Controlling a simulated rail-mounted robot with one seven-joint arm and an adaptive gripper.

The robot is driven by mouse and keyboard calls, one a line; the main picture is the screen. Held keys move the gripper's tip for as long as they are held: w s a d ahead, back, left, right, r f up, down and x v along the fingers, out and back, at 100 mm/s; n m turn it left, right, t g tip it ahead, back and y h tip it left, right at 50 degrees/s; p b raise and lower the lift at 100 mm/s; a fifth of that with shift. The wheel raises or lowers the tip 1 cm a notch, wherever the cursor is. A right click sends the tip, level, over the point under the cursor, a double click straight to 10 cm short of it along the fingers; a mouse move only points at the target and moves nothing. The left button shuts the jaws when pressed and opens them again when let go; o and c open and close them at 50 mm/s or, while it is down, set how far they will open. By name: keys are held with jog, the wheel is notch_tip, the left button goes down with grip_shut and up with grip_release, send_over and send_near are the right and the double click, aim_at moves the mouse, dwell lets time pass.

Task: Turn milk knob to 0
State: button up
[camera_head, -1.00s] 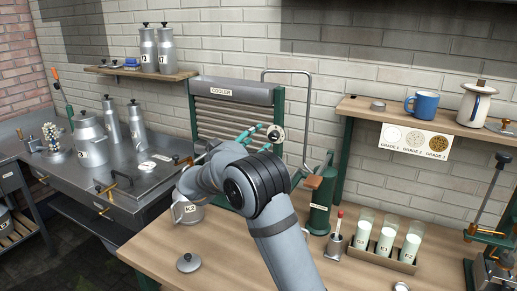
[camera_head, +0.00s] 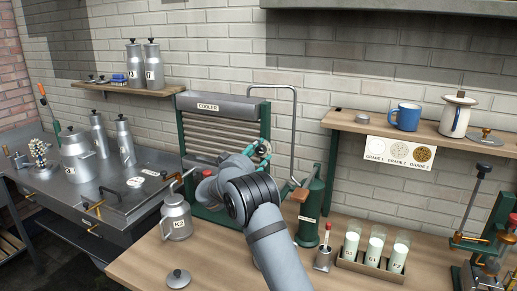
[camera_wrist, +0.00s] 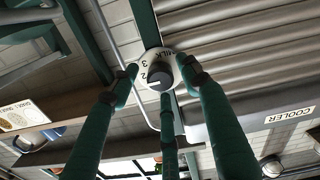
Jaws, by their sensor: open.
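The milk knob (camera_wrist: 165,82) is a dark knob on a round white dial (camera_wrist: 148,58) marked MILK, with 3 and 2 readable; the other marks are hidden or unclear. A pale mark on the knob points to the left side of the dial, near the 2. My gripper (camera_wrist: 160,77) has green fingers with dark joints, spread open around the dial; I cannot tell whether they touch it. In the head view, my gripper (camera_head: 260,152) is at the right edge of the ribbed cooler (camera_head: 205,107), covering most of the dial.
A bent metal pipe (camera_head: 294,125) rises right of the cooler. A green cylinder (camera_head: 309,214) and a rack with milk glasses (camera_head: 372,270) stand on the wooden table to the right. A metal can K2 (camera_head: 177,218) and a loose lid (camera_head: 178,278) are at left.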

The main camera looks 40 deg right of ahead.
jog(key=shift+w+d, duration=0.1)
jog(key=shift+d, duration=0.1)
jog(key=shift+c, duration=0.8)
jog(key=c, duration=1)
